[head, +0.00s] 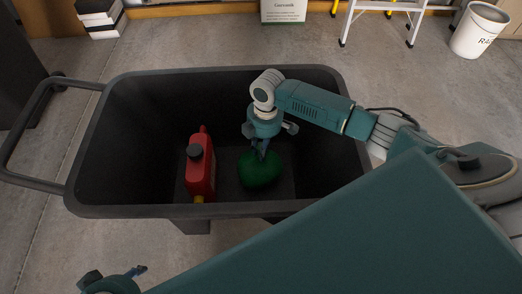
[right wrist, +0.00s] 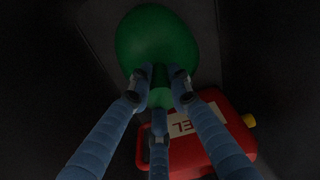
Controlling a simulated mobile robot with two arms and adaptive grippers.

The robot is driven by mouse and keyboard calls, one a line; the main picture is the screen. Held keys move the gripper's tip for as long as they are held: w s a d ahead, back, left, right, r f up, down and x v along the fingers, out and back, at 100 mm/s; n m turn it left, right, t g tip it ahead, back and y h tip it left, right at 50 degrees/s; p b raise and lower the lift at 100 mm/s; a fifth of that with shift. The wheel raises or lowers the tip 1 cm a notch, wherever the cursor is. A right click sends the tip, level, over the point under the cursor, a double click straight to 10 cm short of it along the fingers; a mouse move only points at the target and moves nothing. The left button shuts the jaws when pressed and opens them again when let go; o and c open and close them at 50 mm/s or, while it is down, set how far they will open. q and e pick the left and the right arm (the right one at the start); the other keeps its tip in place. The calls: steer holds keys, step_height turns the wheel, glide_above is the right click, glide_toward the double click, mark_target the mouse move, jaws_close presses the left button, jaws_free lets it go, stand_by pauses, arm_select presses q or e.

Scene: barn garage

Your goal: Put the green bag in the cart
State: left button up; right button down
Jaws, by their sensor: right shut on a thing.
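The green bag (head: 259,171) is inside the black cart (head: 130,120), low in its tub and to the right of a red fuel can. My right gripper (head: 262,150) reaches down into the cart and is shut on the top of the bag. In the right wrist view the fingers (right wrist: 158,90) close around the narrow neck of the green bag (right wrist: 155,40). I cannot tell whether the bag rests on the cart floor. My left gripper (head: 112,282) shows only in part at the bottom left edge, and its fingers are unclear.
A red fuel can (head: 200,168) stands in the cart left of the bag; it also shows in the right wrist view (right wrist: 215,130). The cart's handle (head: 30,110) sticks out left. A white bin (head: 480,30) and a stepladder (head: 385,8) stand behind.

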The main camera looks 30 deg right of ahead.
steer(key=shift+r, duration=0.1)
arm_select(q)
steer(key=shift+s, duration=0.1)
arm_select(e)
steer(key=c, duration=1.6)
jaws_free()
steer(key=r+p, duration=0.1)
steer(key=r, duration=0.4)
steer(key=r+p, duration=0.1)
steer(key=r, duration=0.2)
steer(key=shift+d+p, duration=0.3)
arm_select(q)
steer(key=shift+w+d+f+g+p, duration=0.15)
steer(key=shift+w+f+p, duration=0.1)
steer(key=shift+f, duration=0.55)
steer(key=shift+w+a+f+g+p, duration=0.1)
steer(key=shift+w+f+g+p, duration=0.1)
steer(key=shift+f, duration=0.55)
arm_select(e)
steer(key=shift+d+r, duration=0.2)
steer(key=shift+r, duration=1.8)
